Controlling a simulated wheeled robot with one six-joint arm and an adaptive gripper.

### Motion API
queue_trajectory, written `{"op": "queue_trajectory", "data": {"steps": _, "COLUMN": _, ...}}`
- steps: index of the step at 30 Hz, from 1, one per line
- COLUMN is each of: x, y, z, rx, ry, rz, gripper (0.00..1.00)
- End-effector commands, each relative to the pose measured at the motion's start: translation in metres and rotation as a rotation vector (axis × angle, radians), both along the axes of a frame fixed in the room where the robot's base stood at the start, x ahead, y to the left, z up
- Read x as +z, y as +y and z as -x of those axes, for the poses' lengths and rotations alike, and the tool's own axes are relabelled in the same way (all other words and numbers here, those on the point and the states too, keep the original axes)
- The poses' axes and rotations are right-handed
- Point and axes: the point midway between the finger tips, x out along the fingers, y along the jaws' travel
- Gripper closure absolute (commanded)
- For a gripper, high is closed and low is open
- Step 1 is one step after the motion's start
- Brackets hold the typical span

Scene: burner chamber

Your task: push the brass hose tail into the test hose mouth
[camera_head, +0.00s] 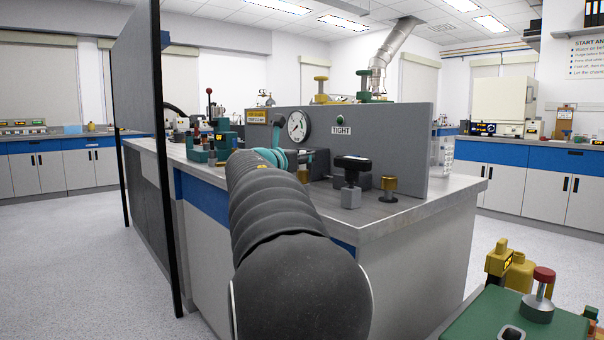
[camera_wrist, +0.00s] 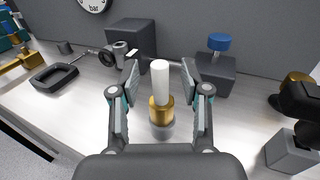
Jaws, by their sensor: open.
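A brass piece (camera_wrist: 161,112) with a white cylinder (camera_wrist: 160,80) rising from its top stands upright on a grey round base in the wrist view. I take it for the brass hose tail. My gripper (camera_wrist: 160,77) is open, with one finger on each side of the white cylinder and a visible gap on both sides. A grey fitting with a round opening (camera_wrist: 108,55) lies behind and to the left, by a dark block (camera_wrist: 131,40). I cannot tell whether it is the test hose mouth.
A dark block with a blue knob (camera_wrist: 218,43) stands behind right. A black-knobbed grey block (camera_head: 350,197) and a brass knob (camera_head: 389,186) stand near the bench's right end. An upright grey panel (camera_head: 400,150) with a gauge (camera_head: 297,126) backs the work area. A black tray (camera_wrist: 54,77) lies left.

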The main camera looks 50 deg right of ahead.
Motion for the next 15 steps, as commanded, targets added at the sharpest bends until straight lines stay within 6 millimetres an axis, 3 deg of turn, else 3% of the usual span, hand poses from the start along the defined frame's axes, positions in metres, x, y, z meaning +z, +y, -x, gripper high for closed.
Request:
{"op": "queue_trajectory", "data": {"steps": 4, "x": -0.0001, "y": -0.011, "z": -0.0031, "rx": -0.001, "ry": 0.0, "rz": 0.0, "gripper": 0.54}}
{"op": "queue_trajectory", "data": {"steps": 11, "x": -0.0001, "y": -0.0118, "z": -0.0034, "rx": 0.0, "ry": 0.0, "rz": 0.0, "gripper": 0.54}}
{"op": "queue_trajectory", "data": {"steps": 15, "x": -0.0001, "y": -0.0116, "z": -0.0034, "rx": 0.0, "ry": -0.001, "rz": 0.0, "gripper": 0.86}}
